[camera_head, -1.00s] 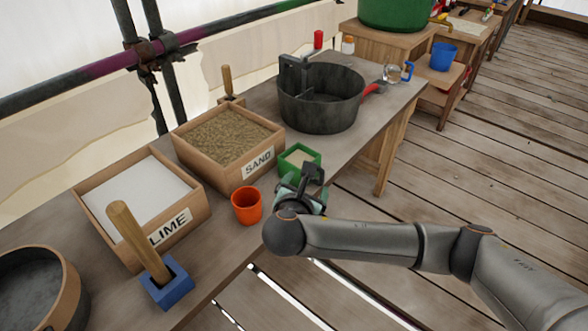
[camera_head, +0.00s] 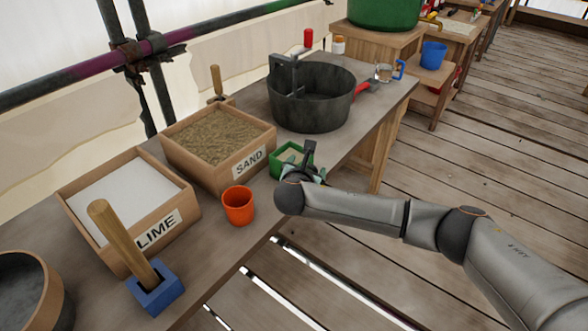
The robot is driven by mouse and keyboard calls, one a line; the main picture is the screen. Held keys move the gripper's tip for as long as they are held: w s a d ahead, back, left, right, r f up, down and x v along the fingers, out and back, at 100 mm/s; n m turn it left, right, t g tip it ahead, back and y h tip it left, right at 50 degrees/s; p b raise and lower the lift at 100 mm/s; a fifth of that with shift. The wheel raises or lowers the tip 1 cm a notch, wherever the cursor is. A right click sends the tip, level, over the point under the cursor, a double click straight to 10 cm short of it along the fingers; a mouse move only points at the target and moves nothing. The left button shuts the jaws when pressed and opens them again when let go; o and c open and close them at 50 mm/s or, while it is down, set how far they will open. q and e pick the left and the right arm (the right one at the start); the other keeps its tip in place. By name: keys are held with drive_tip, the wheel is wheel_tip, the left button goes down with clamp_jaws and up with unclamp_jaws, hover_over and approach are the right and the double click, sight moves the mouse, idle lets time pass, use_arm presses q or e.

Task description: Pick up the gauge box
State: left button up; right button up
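A small green square box (camera_head: 276,165), which I take to be the gauge box, sits on the workbench near its front edge, beside the sand box. Something pale shows inside it. My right gripper (camera_head: 309,156) is at the box's right side, with a dark finger upright by its rim. The arm and wrist hide the box's right part and most of the gripper, so I cannot tell whether the fingers touch or grip it. My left gripper is not in view.
An orange cup (camera_head: 238,207) stands just left of the green box. The sand box (camera_head: 231,176), lime box (camera_head: 140,243), blue block with wooden handle (camera_head: 155,290) and dark pot (camera_head: 311,112) crowd the bench. Open plank floor lies to the right.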

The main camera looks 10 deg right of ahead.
drive_tip(key=c, duration=1.2)
drive_tip(key=shift+c, duration=0.5)
